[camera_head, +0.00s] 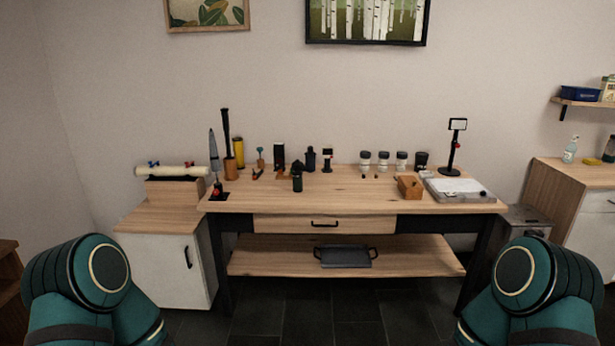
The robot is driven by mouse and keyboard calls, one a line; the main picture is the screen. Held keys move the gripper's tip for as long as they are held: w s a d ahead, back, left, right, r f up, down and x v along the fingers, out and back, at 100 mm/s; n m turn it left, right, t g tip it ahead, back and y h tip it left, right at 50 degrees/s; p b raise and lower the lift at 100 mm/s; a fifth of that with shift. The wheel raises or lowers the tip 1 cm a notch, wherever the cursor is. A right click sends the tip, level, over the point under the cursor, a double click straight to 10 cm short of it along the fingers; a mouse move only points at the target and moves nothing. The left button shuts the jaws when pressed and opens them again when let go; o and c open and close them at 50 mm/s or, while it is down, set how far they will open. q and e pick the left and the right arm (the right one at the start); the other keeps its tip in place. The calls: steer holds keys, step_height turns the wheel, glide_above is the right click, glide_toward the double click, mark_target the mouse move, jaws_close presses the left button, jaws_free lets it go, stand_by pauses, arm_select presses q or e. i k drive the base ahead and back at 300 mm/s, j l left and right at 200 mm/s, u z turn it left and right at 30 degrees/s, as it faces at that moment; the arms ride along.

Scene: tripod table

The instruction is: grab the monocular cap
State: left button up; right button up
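A wooden workbench (350,197) stands ahead of me against the wall. Small dark items stand near its middle: a black cylinder (279,156), a dark upright object (310,159) and a short dark cylinder (297,182) closer to the front. One of these may be the monocular, but they are too small to tell. I cannot make out the monocular cap for certain. Tiny dark pieces (377,176) lie in front of the jars. Only my teal arm links show at the lower left and lower right; neither gripper is in view.
Several lidded jars (383,163), a wooden box (410,187), a white-topped tray (458,190) and a black stand (455,150) are on the right. Upright tools (227,140) stand on the left. The bench's front middle is clear. A white cabinet (165,262) adjoins the left end.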

mark_target(297, 167)
steer(key=i, duration=1.5)
